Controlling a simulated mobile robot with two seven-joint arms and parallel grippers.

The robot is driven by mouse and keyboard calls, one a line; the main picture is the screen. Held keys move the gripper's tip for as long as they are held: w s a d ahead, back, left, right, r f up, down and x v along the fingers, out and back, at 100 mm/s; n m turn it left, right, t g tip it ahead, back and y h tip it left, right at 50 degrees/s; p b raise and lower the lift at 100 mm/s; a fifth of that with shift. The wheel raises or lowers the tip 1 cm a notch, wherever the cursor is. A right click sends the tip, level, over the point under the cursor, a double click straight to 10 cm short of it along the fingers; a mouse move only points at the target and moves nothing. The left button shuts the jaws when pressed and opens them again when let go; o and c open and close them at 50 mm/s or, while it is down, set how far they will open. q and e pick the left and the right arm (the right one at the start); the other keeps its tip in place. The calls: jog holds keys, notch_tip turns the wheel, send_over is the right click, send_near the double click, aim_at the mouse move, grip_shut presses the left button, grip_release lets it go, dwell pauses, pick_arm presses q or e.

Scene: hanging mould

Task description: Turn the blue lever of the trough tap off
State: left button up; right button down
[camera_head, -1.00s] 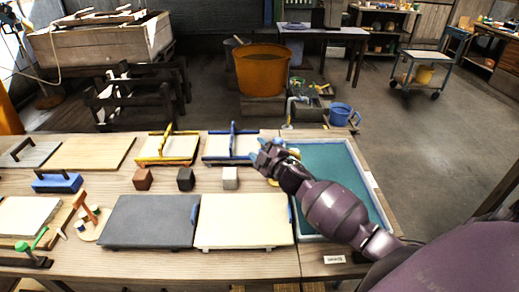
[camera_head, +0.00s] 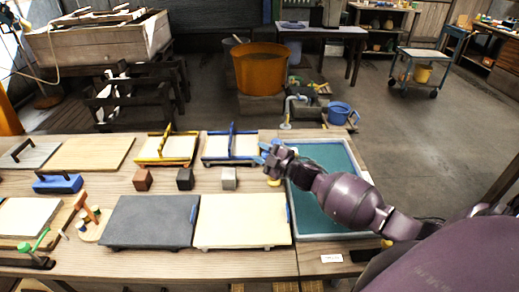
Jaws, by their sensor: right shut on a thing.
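My right gripper (camera_head: 268,154) is over the back left corner of the teal-filled trough (camera_head: 330,157), which has a pale rim. It is shut, with small blue parts showing at its fingers. These look like the blue lever (camera_head: 264,147), but the gripper hides most of it and its angle is unclear. A grey bent pipe (camera_head: 289,108), which looks like a tap, stands behind the table's back edge. I cannot see how it joins the blue part. My left gripper is not in view.
A blue-handled frame (camera_head: 231,147) stands just left of my right gripper, and a small yellow piece (camera_head: 273,183) lies below it. A cream board (camera_head: 243,220) borders the trough's left side. A blue bucket (camera_head: 340,113) and orange tub (camera_head: 261,70) stand beyond the table.

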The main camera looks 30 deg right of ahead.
jog(key=n+y, duration=0.1)
jog(key=s+g+y, duration=0.1)
jog(key=shift+d+f+n+y, duration=0.2)
jog(key=shift+n+y, duration=0.1)
jog(key=shift+n, duration=0.1)
jog(key=shift+s+d+n+g+y, duration=0.1)
jog(key=shift+s+n+g+y, duration=0.35)
jog(key=shift+n+y, duration=0.2)
jog(key=c, duration=0.8)
grip_release()
jog(key=shift+w+r, duration=0.1)
